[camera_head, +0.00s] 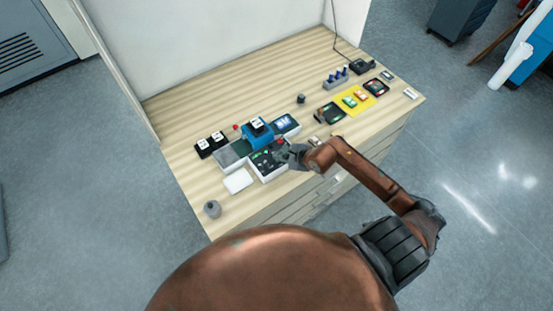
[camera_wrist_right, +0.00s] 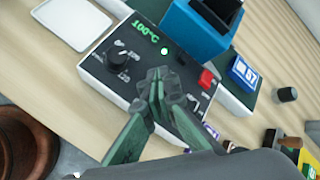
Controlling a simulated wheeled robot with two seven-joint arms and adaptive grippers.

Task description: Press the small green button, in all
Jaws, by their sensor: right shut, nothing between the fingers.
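A small round green spot, which looks like the green button (camera_wrist_right: 164,51), glows on the dark top of a white-sided control box (camera_wrist_right: 92,76). In the head view the control box (camera_head: 266,174) is at the table's front, left of my right gripper (camera_head: 290,155). In the wrist view the right gripper (camera_wrist_right: 158,82) is shut and empty, its fingertips over the box's dark face. The green spot shows just beyond the tips, uncovered; I cannot tell how high the tips are above the panel. My left gripper is not in view.
The box carries a black knob (camera_wrist_right: 118,60), a green "100°C" readout (camera_wrist_right: 146,30) and a red switch (camera_wrist_right: 206,78). A blue device (camera_wrist_right: 205,22) stands behind it. A white pad (camera_head: 238,181) lies left. A yellow mat (camera_head: 354,106) with small items lies right.

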